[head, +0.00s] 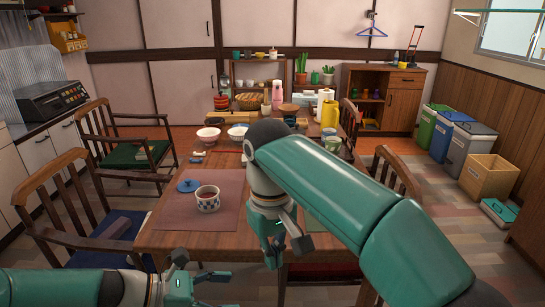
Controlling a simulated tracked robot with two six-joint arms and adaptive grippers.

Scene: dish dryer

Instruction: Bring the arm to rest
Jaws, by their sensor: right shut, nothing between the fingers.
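My right arm reaches in from the lower right in green and bends down over the near part of the wooden table (170,243). Its gripper (273,257) points down at the table's front edge, shut and empty. My left gripper (203,279) is low in the picture, in front of the table edge. Its fingers show only in part, and I cannot tell whether they are open or shut. The right arm hides part of the table's right side.
A patterned cup (208,198) and a blue lid (188,185) lie on a brown placemat (178,212). Bowls (208,136) and a yellow bottle (329,114) stand farther back. Chairs (75,225) flank the table. Bins (468,145) stand at the right wall.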

